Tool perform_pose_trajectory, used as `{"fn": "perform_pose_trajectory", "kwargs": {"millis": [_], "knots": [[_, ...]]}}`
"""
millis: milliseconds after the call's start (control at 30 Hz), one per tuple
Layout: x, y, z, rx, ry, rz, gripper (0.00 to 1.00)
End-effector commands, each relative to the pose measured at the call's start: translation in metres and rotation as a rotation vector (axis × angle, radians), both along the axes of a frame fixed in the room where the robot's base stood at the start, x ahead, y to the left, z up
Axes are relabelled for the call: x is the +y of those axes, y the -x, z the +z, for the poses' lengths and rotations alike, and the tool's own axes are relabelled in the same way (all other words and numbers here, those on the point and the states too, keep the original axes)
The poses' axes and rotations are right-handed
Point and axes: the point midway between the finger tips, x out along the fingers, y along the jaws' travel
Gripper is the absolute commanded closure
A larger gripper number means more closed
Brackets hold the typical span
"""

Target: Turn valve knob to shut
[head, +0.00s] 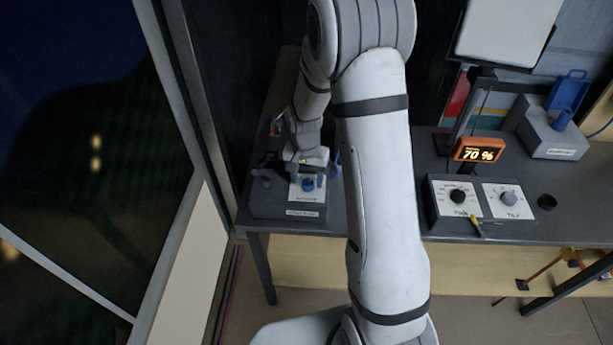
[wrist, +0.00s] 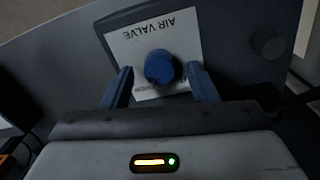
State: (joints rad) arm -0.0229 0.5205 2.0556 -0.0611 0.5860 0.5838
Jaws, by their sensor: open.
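The valve knob (wrist: 159,66) is round and blue, on a white plate marked AIR VALVE (wrist: 188,34) in the wrist view. In the head view the knob (head: 308,185) shows on a grey box (head: 270,203) at the left end of the bench. My gripper (wrist: 162,82) is open, with one blue finger on each side of the knob. Gaps show between the fingers and the knob in the wrist view. Whether the fingers are level with the knob is hard to tell. The knob's pointer is not clear.
A control box with two dials (head: 480,202) stands on the bench (head: 400,220) to the right of my arm. An orange display (head: 478,150) reads 70 %. Another grey box with a blue part (head: 548,132) stands at the back right. A dark wall is close on the left.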

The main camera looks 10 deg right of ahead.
Motion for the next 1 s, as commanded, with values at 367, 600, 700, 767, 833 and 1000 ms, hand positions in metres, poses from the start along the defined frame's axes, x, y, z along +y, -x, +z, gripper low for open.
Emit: {"fn": "perform_pose_trajectory", "kwargs": {"millis": [367, 600, 700, 767, 833, 1000], "knots": [[-0.0003, 0.0004, -0.0052, 0.000, 0.000, 0.000, 0.49], [-0.0002, 0.0003, -0.0050, 0.000, 0.000, 0.000, 0.69], [-0.0002, 0.0003, -0.0049, 0.000, 0.000, 0.000, 0.77], [-0.0002, 0.0003, -0.0049, 0.000, 0.000, 0.000, 0.82], [-0.0002, 0.0002, -0.0048, 0.000, 0.000, 0.000, 0.88], [0.0010, 0.0002, -0.0048, 0.000, -0.001, 0.003, 0.91]]}}
